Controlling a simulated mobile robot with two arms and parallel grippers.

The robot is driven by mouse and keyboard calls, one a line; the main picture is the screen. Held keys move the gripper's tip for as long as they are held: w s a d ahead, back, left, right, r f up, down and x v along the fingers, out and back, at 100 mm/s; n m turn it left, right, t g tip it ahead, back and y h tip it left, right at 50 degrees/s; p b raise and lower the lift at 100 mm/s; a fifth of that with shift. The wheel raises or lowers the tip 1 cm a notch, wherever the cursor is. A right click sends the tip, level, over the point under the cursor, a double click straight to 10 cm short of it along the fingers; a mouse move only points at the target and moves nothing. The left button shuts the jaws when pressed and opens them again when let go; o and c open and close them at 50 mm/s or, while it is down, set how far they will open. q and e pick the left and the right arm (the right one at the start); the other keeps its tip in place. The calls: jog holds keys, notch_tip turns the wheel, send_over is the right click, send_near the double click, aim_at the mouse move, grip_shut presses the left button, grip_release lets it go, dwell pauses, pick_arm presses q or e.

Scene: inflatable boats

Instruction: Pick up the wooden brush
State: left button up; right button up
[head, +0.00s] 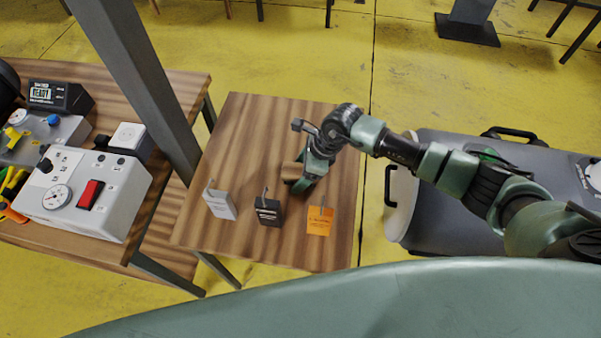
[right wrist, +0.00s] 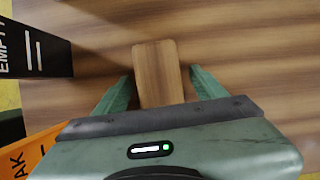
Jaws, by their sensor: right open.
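The wooden brush (head: 291,171) lies on the small wooden table, partly hidden by my right gripper in the head view. In the right wrist view, the brush (right wrist: 158,68) shows as a plain brown block with rounded corners. My right gripper (head: 303,184) is over the table at the brush. In the right wrist view, the green fingers of the gripper (right wrist: 160,84) are open, one on each side of the brush, with a gap on both sides. The lower end of the brush is hidden behind the gripper body. My left gripper is not in view.
A metal post (head: 145,80) rises at left, beside a bench with a control box (head: 85,195). The table's far part is clear.

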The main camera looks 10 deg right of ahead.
aim_at(300, 170)
jog(key=shift+f, duration=0.15)
jog(key=c, duration=1.5)
jog(key=shift+c, duration=0.2)
jog(key=shift+r, duration=0.25)
notch_tip(300, 170, up, 20)
jog(key=b, duration=0.4)
jog(key=o, duration=0.9)
jog(key=shift+c, duration=0.2)
jog(key=c, duration=0.6)
